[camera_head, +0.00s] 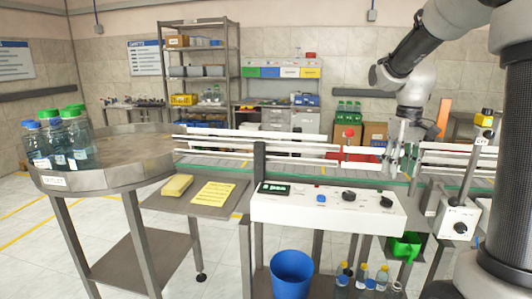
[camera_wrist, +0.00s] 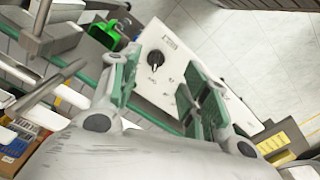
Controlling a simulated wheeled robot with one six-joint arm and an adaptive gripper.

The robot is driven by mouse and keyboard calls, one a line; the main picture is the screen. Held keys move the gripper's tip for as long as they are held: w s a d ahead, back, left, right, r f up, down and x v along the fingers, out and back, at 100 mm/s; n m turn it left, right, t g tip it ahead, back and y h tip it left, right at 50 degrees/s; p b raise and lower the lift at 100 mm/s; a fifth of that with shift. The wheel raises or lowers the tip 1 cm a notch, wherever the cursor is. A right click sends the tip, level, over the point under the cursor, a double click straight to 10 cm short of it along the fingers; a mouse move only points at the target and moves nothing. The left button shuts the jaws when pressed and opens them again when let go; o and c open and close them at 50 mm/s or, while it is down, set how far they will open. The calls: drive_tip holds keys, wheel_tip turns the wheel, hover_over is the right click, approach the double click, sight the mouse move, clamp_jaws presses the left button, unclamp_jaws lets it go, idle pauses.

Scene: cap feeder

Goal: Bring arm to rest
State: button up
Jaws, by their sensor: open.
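My gripper (camera_head: 401,160) hangs from my arm above the conveyor (camera_head: 310,170), at its right part, behind the white control box. In the wrist view my gripper (camera_wrist: 160,78) has its two green-padded fingers spread apart, with nothing between them. Part of the control panel with a black knob (camera_wrist: 155,58) shows between and beyond the fingers. My arm is bent and reaches down from the upper right in the head view.
The white control box (camera_head: 330,209) stands before the conveyor rails. A sensor post (camera_head: 470,170) stands right of the gripper. A round table (camera_head: 110,160) holds several bottles at left. A green bin (camera_head: 405,245), several bottles and a blue bucket (camera_head: 292,275) are below.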

drive_tip(key=s+a+r+t, duration=0.1)
drive_tip(key=s+a+t, duration=0.1)
drive_tip(key=s, duration=0.8)
drive_tip(key=s+a+r+m+t, duration=0.1)
drive_tip(key=s+a+r+t, duration=0.1)
drive_tip(key=s, duration=0.9)
drive_tip(key=shift+s+a+m, duration=0.3)
drive_tip(key=shift+a, duration=0.35)
drive_tip(key=shift+r, duration=0.1)
